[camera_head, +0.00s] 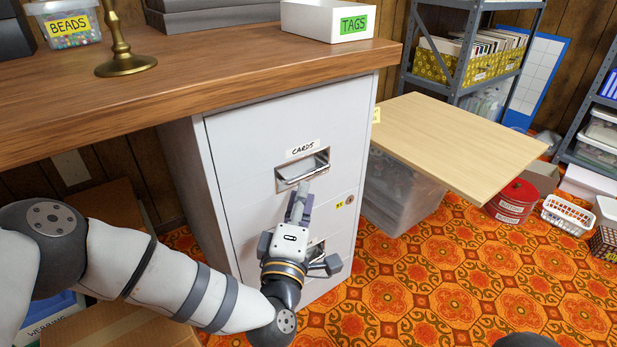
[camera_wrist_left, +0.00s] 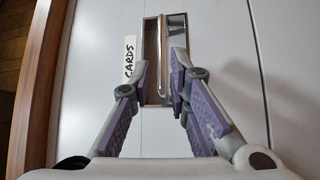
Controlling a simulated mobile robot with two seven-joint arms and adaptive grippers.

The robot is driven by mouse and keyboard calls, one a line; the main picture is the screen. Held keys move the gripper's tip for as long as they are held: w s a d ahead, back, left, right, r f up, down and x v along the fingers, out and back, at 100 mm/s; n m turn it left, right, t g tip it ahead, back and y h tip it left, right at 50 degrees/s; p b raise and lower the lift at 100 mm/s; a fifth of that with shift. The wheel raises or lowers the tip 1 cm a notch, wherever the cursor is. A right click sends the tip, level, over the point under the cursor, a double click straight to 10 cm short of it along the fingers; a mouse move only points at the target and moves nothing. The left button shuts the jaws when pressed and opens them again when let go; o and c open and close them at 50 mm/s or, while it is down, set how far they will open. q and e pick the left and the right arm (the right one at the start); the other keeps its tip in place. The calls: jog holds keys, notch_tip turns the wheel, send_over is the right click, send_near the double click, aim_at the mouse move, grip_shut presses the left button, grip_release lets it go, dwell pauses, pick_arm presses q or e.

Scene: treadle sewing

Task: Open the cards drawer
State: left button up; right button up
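The cards drawer (camera_head: 245,135) is the top drawer of a white filing cabinet and looks closed. A CARDS label (camera_head: 303,147) sits above its recessed metal handle (camera_head: 302,170). My left gripper (camera_head: 299,200) is just in front of and below the handle, fingers pointing at it. In the left wrist view the left gripper (camera_wrist_left: 160,70) has its fingers apart, with part of the handle (camera_wrist_left: 164,45) showing between and beyond them. I cannot tell whether a finger touches it. The CARDS label (camera_wrist_left: 129,60) lies left of the handle there.
The wooden worktop (camera_head: 200,85) overhangs the cabinet. A light wooden board (camera_head: 455,140) projects to the right, above a clear plastic bin (camera_head: 400,195). A lower drawer handle is partly hidden behind my gripper. The patterned floor (camera_head: 450,270) in front is mostly clear.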

aim_at(308, 174)
pick_arm(q)
jog(key=b+x, duration=0.1)
jog(key=x, duration=0.2)
jog(key=b+x, duration=0.1)
jog(key=x, duration=0.2)
jog(key=shift+w+d+f, duration=0.15)
jog(key=shift+w+f, duration=0.05)
jog(key=shift+w, duration=0.05)
grip_shut()
pick_arm(e)
jog(key=shift+s+d+f, duration=0.1)
jog(key=shift+s+f, duration=0.3)
jog(key=shift+f, duration=0.45)
